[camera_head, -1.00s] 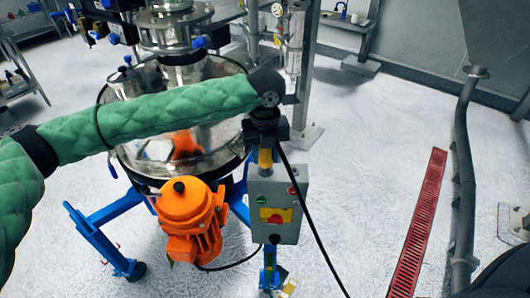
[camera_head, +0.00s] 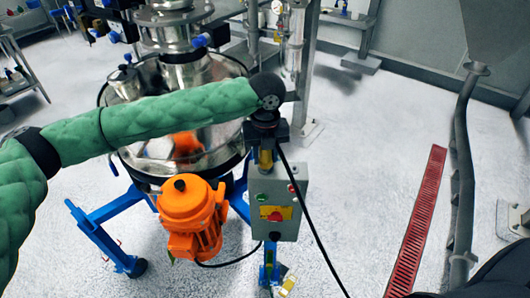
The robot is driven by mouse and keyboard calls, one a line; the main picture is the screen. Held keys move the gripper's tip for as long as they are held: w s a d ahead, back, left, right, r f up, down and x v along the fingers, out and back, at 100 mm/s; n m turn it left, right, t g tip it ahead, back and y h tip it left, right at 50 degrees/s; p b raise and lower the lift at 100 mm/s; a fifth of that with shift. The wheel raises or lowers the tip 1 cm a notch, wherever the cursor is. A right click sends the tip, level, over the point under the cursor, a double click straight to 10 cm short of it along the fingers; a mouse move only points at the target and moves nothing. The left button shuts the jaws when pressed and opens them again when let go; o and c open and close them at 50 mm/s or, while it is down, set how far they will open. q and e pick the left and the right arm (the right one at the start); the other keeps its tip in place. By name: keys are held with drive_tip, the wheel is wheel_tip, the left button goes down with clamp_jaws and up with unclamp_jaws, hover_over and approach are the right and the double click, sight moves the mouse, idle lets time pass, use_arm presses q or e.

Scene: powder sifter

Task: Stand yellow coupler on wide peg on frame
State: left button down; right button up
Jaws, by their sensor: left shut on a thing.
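My left arm, in a green quilted sleeve, comes in from the left in the head view. Its dark gripper (camera_head: 267,137) points down above the grey control box and is shut on the yellow coupler (camera_head: 265,157). The coupler is small and upright, just below the fingers, its lower end against or just behind the box's top edge. The blue frame (camera_head: 97,223) carries the round steel sifter. I cannot make out the wide peg; the gripper and box cover that spot. I cannot tell whether the coupler touches the frame. My right gripper is out of view.
The control box (camera_head: 288,222) with coloured buttons stands just below the gripper. The orange motor (camera_head: 193,215) is to its left, and the steel sifter (camera_head: 190,150) behind. A black cable hangs from the gripper area. A red floor grate (camera_head: 418,220) lies right, with clear floor between.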

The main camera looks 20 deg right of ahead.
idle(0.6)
use_arm(q)
drive_tip(key=shift+p, duration=0.6)
idle(0.3)
drive_tip(key=shift+f, duration=0.7)
idle(0.6)
drive_tip(key=c, duration=0.9)
unclamp_jaws()
